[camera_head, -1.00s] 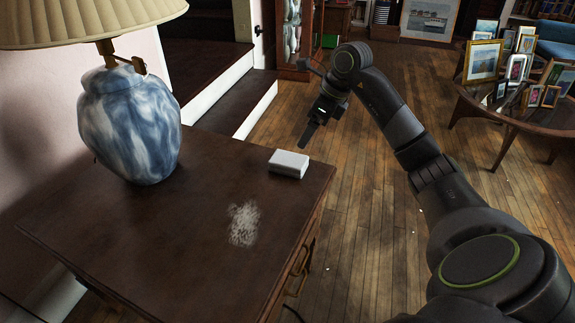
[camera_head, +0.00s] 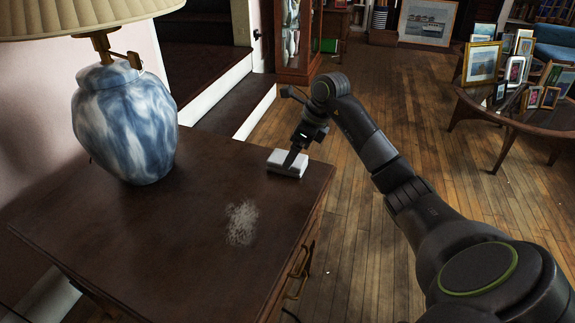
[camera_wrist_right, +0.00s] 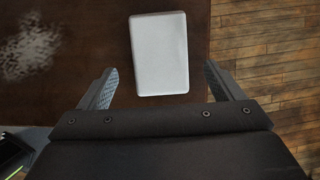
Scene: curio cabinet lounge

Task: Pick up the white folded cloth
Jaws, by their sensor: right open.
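The white folded cloth (camera_head: 280,165) is a small, flat, rectangular block lying on the brown wooden cabinet top near its far right corner. In the right wrist view the cloth (camera_wrist_right: 159,52) lies ahead of my right gripper (camera_wrist_right: 166,82), roughly centred between its two spread fingers. My right gripper (camera_head: 294,160) is open and empty in the head view, with its fingers just over the cloth and covering part of it. I cannot tell whether the fingers touch it. My left gripper is not in view.
A blue and white lamp (camera_head: 124,125) stands at the left of the cabinet top (camera_head: 150,235). A patch of pale dust (camera_head: 241,222) lies on the bare wood nearer me. Wooden floor is right of the cabinet; a table with picture frames (camera_head: 545,115) stands farther right.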

